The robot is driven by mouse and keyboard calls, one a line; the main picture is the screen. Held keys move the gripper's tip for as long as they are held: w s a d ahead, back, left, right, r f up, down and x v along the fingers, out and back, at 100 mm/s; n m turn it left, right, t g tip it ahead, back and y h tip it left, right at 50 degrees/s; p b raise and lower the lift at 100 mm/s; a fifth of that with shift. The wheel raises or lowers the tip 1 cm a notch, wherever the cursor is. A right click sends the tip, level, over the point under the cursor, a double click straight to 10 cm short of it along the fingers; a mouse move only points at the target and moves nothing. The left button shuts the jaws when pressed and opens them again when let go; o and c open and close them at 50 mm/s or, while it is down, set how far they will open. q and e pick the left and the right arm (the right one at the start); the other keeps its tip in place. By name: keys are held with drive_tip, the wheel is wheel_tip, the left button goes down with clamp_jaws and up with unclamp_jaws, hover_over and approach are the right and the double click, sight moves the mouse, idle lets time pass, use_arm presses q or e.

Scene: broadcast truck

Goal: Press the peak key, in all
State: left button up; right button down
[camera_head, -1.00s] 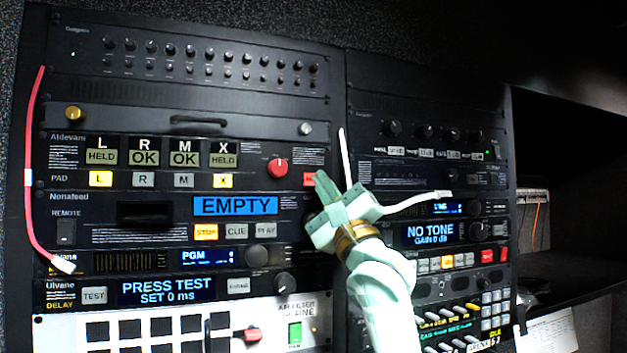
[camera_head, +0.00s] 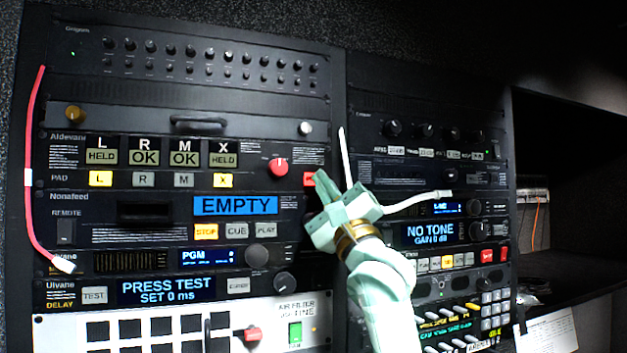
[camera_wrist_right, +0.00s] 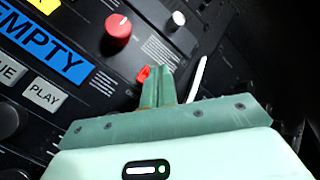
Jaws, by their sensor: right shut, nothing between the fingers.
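The level panel (camera_head: 65,160) is at upper left in the head view. Its windows read L HELD (camera_head: 101,157), R OK (camera_head: 145,157), M OK (camera_head: 184,157) and X HELD (camera_head: 223,159). Below, pads L and X glow yellow; R and M are grey. A small red key (camera_head: 308,179) sits at the panel's right end, its lettering partly covered, so I cannot confirm it is the peak key. My right gripper (camera_head: 320,176) is shut and empty, tips right at this key. The wrist view shows the red key (camera_wrist_right: 142,75) beside the fingertips (camera_wrist_right: 158,70); I cannot tell whether they touch.
A red knob (camera_head: 278,167) is left of and above the key. An EMPTY display (camera_head: 235,206) with STOP, CUE and PLAY keys lies below. A white cable (camera_head: 345,158) stands upright behind my gripper. A red cable (camera_head: 28,170) hangs at the left.

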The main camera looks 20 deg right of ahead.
drive_tip(key=shift+w, duration=0.1)
idle(0.6)
drive_tip(key=shift+w+p, duration=0.35)
drive_tip(key=shift+p, duration=0.1)
drive_tip(key=shift+w+p, duration=0.3)
idle(0.4)
drive_tip(key=shift+s, duration=0.15)
drive_tip(key=shift+s+p, duration=0.3)
drive_tip(key=shift+s, duration=0.3)
